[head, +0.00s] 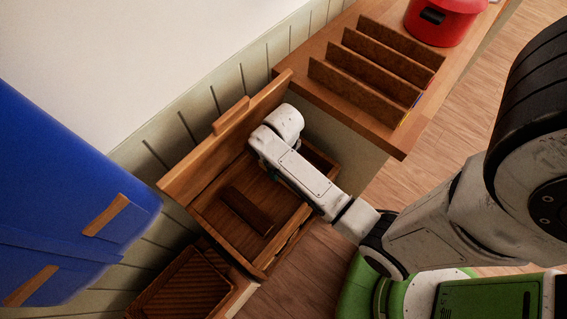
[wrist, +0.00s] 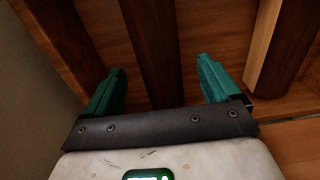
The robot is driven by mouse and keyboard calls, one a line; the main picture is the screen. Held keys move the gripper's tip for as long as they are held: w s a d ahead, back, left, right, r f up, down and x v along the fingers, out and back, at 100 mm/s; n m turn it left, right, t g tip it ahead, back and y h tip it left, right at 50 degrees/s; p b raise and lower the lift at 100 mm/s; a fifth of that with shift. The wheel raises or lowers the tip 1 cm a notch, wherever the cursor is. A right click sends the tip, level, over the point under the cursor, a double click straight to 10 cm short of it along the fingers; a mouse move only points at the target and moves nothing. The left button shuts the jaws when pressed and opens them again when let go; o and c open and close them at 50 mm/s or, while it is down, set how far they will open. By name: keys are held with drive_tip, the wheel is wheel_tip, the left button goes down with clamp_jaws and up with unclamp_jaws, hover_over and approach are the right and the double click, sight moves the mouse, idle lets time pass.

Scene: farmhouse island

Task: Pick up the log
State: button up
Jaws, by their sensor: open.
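A dark brown log (head: 246,210) lies in an open wooden bin (head: 208,222) with a raised lid, in the head view. In the wrist view a long dark brown log (wrist: 151,40) runs away from me between the two teal fingers of my gripper (wrist: 161,70). The fingers are open, one on each side of it, with gaps visible. My gripper is over the far right part of the bin in the head view, where my own wrist hides the fingers. I cannot tell whether both views show the same log.
Another dark piece with a pale edge (wrist: 284,45) is at the right in the wrist view. A wooden counter with upright dividers (head: 380,58) and a red pot (head: 443,20) stands beside the bin. A blue object (head: 65,190) is at left. A panelled wall is behind.

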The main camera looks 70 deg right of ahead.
drive_tip(key=shift+f, duration=3)
drive_tip(key=c, duration=1.3)
wheel_tip(320, 180, up, 10)
drive_tip(key=shift+r+p, duration=0.1)
drive_tip(key=shift+p, duration=0.2)
